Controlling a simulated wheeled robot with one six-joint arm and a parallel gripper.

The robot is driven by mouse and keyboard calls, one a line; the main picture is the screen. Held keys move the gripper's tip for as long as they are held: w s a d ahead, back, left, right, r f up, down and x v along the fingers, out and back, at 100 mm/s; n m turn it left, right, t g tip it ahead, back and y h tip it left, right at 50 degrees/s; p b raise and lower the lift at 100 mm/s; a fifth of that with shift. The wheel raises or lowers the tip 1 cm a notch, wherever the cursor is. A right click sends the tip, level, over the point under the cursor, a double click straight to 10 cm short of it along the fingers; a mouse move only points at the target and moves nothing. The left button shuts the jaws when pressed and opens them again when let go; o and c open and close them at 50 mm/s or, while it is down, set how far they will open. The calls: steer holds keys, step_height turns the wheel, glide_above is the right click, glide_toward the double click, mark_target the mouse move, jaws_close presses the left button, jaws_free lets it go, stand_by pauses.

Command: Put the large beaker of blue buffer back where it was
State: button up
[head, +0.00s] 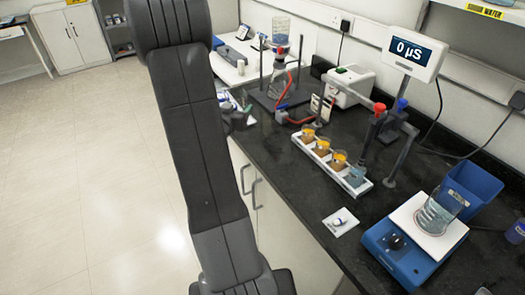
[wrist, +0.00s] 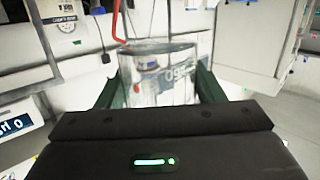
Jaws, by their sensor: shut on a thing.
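My gripper (wrist: 158,88) shows in the wrist view, its two green fingers on either side of a wide clear glass beaker (wrist: 155,66). It is shut on this beaker, which I take to be the large one. The beaker's lower part is hidden behind the gripper body, and I cannot make out blue liquid in it. The head view shows my arm rising out of the top of the picture, with the gripper and held beaker outside it. Another glass beaker with pale blue contents (head: 436,214) stands on the blue balance (head: 392,255) at the right.
The black bench (head: 290,190) carries a white rack (head: 318,155) of orange-filled cups and a small blue one. A meter display (head: 414,52) reads 0 µS. A blue bin (head: 472,184) stands behind the balance. A clamp stand with red tubing (head: 298,82) is farther back. Bench front is partly clear.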

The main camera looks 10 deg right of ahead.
steer(key=m+g+h+b, duration=0.1)
steer(key=m+h+b, duration=0.1)
steer(key=b, duration=0.8)
glide_above(261, 139)
steer(key=a, duration=0.2)
steer(key=f, duration=0.1)
steer(key=d+b, duration=0.2)
steer(key=b, duration=0.1)
steer(key=shift+g, duration=0.3)
step_height(261, 139, down, 9)
steer(key=b, duration=0.3)
steer(key=shift+f, duration=0.15)
steer(key=shift+s+m, duration=0.1)
steer(key=shift+m, duration=0.2)
steer(key=o, duration=1.1)
